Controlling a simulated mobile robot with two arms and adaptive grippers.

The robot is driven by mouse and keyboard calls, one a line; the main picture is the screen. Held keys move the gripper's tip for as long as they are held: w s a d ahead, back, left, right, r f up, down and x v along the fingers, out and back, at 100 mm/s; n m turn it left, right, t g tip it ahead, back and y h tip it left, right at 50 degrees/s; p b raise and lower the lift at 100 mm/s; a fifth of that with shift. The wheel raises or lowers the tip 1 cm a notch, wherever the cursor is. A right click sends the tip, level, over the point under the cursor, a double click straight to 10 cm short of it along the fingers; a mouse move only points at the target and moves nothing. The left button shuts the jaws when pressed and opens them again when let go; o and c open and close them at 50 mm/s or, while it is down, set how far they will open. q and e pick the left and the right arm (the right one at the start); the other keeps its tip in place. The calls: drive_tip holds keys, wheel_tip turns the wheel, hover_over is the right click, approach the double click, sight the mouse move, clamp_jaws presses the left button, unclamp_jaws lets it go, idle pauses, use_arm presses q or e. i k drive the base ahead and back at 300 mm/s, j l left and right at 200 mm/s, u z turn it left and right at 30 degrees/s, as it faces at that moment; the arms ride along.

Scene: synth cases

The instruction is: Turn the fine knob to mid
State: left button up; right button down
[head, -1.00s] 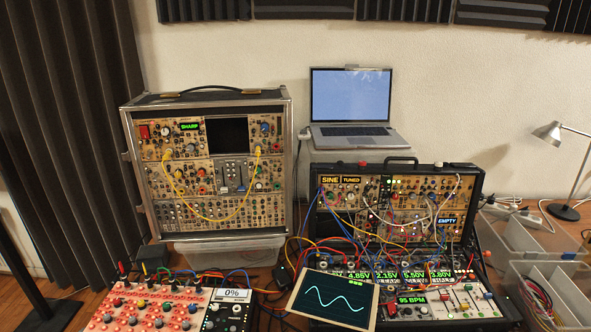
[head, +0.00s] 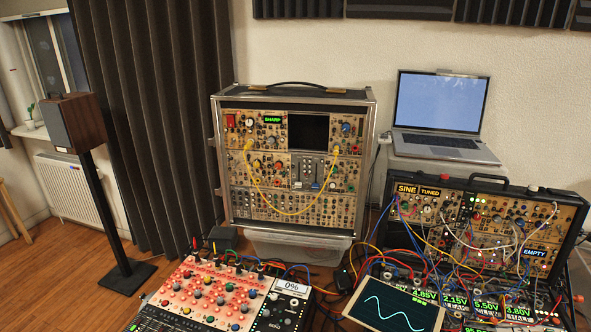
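The tall synth case (head: 369,165) stands upright in the middle, full of tan modules. Its green display (head: 272,119) reads SHARP. Left of that display are a red module part (head: 230,121) and a pale knob (head: 250,122). A blue knob (head: 346,128) sits at the upper right, past a dark screen (head: 308,131). Knob labels are too small to read, so I cannot tell which knob is the fine knob or where it points. Neither of my grippers is in view.
A yellow cable (head: 290,213) loops across the tall case. A lower synth case (head: 400,182) with SINE and TUNED labels stands right, below a laptop (head: 437,105). A tilted screen (head: 395,308) and a red-lit mixer (head: 215,290) are in front. A speaker stand (head: 106,205) is left.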

sight(271, 139)
drive_tip(key=j+u, duration=0.15)
drive_tip(key=u, duration=0.2)
drive_tip(key=j+u, duration=0.2)
drive_tip(key=u, duration=0.15)
drive_tip(key=j+u, duration=0.2)
drive_tip(key=u, duration=0.15)
